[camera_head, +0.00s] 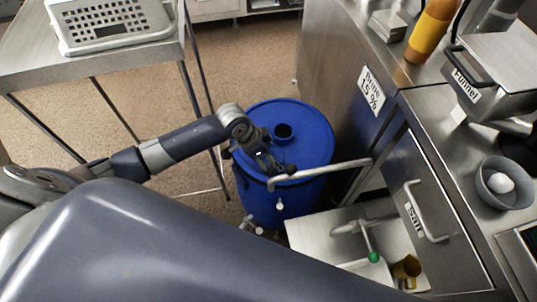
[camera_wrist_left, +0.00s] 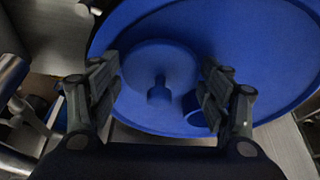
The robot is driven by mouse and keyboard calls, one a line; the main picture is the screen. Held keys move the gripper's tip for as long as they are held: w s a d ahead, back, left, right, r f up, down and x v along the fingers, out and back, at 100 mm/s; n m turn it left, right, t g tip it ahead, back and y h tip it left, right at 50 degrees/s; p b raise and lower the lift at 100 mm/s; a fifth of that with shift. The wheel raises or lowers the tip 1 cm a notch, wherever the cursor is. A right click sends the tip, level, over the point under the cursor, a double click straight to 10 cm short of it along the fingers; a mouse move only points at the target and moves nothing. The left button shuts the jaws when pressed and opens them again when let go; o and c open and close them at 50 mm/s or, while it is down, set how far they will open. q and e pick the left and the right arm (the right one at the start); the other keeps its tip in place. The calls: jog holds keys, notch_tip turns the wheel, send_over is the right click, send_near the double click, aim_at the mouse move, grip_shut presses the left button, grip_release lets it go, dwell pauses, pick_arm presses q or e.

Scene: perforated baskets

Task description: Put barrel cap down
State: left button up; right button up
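The blue barrel (camera_head: 312,150) stands on the floor with a round raised opening (camera_head: 283,132) in its lid. My left gripper (camera_head: 275,167) is over the barrel lid, just in front of the opening. In the left wrist view, the round blue barrel cap (camera_wrist_left: 150,62), with a small knob at its middle, lies between the two fingers of my left gripper (camera_wrist_left: 161,85). Both fingers meet its rim. The cap partly hides the opening (camera_wrist_left: 195,109) behind it. Whether the cap touches the lid cannot be told. My right gripper is not in view.
A metal pipe (camera_head: 325,171) reaches over the barrel's right front side. A steel cabinet with a "Brine 15 %" label (camera_head: 371,91) stands close on the right. A metal table with a white perforated basket (camera_head: 112,42) is at the upper left. Open floor lies behind the barrel.

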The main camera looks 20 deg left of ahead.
pick_arm(q)
jog(key=shift+o, duration=0.2)
jog(key=shift+r, duration=0.1)
jog(key=shift+a+r, duration=0.1)
jog(key=shift+r, duration=0.25)
jog(key=p+v, duration=0.1)
jog(key=v, duration=1)
jog(key=shift+r, duration=0.2)
jog(key=shift+s+a, duration=0.1)
jog(key=shift+s, duration=0.05)
